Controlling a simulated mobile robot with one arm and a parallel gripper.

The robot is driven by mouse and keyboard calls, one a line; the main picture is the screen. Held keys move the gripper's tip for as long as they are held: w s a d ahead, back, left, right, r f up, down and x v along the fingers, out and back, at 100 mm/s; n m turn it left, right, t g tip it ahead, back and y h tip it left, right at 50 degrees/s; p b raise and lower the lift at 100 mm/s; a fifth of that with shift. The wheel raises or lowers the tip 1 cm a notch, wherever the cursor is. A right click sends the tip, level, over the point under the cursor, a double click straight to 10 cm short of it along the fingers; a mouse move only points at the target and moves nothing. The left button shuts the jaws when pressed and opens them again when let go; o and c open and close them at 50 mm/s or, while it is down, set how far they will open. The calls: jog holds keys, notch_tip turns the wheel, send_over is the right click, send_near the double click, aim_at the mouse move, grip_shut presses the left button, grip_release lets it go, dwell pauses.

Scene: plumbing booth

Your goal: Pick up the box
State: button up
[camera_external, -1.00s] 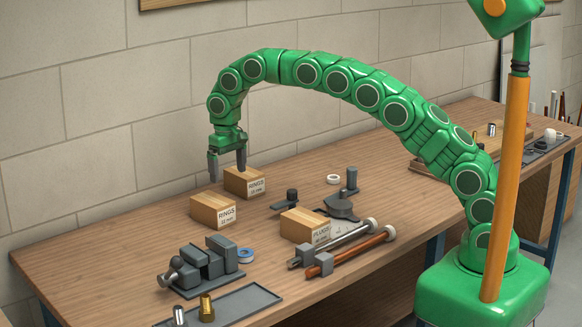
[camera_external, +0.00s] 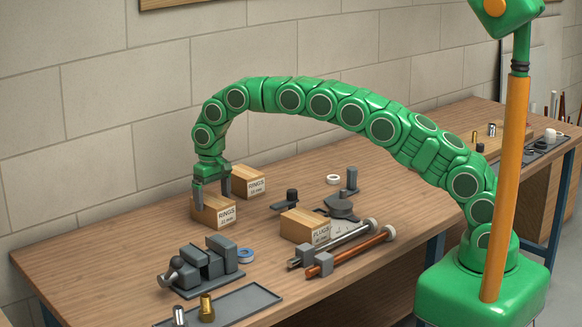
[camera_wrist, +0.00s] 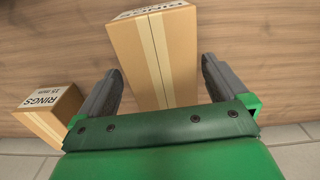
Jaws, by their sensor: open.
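The fingers point down and one is on each side of the box's upper part. In the wrist view the same box (camera_wrist: 152,50) lies between the two open fingers (camera_wrist: 163,75), with gaps on both sides. A second RINGS box (camera_external: 248,184) stands just behind; it shows at the left of the wrist view (camera_wrist: 45,112). A third box, marked PLUGS (camera_external: 303,224), stands to the right.
A grey vise (camera_external: 205,265) and blue ring (camera_external: 245,255) lie in front. Two clamps (camera_external: 345,245) lie beside the PLUGS box. A dark tray (camera_external: 245,302) with fittings is at the near edge. The wooden workbench (camera_external: 110,250) is clear at left; a block wall (camera_external: 75,130) stands behind.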

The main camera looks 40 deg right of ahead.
aim_at(212, 199)
notch_tip(212, 199, down, 3)
jog(key=shift+a+f, duration=0.1)
jog(key=shift+f, duration=0.05)
jog(key=shift+c, duration=0.3)
jog(key=c, duration=1)
